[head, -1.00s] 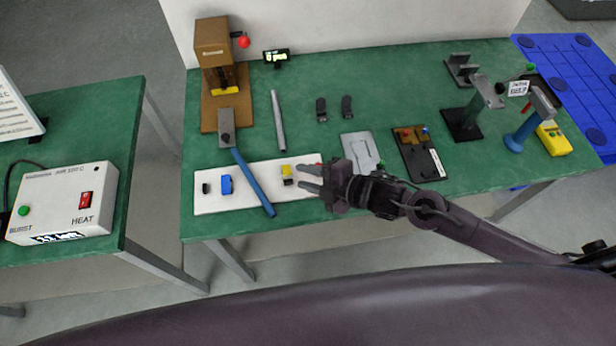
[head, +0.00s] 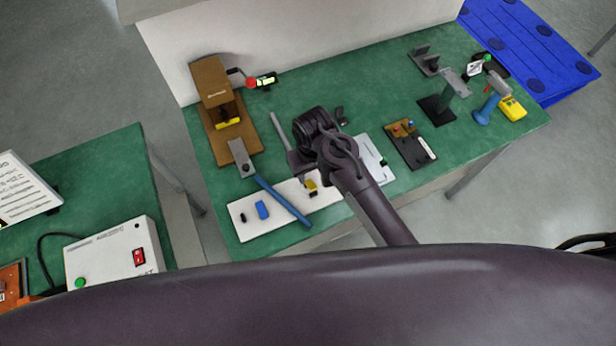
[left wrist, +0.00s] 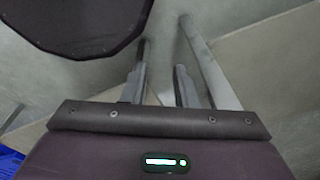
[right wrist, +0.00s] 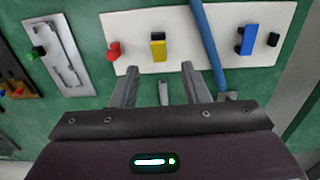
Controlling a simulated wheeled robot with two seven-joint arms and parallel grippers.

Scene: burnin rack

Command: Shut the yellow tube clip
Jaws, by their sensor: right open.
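The yellow tube clip (head: 311,187) sits on the white board (head: 245,228) in the head view, partly beside my right arm. In the right wrist view the yellow clip (right wrist: 158,50) is a small yellow block with a dark end; I cannot tell whether it is shut. My right gripper (right wrist: 158,76) is open and empty, pointing at the board, with the clip ahead of the gap between its fingers and apart from them. In the head view its fingers are mostly hidden by my wrist. My left gripper (left wrist: 161,75) is open and empty over the floor.
A blue tube (head: 282,202) crosses the board between the yellow clip and a blue block (head: 262,210). A red knob (right wrist: 114,51) stands left of the clip in the right wrist view. A wooden press (head: 215,85) and a grey plate (head: 372,158) are nearby.

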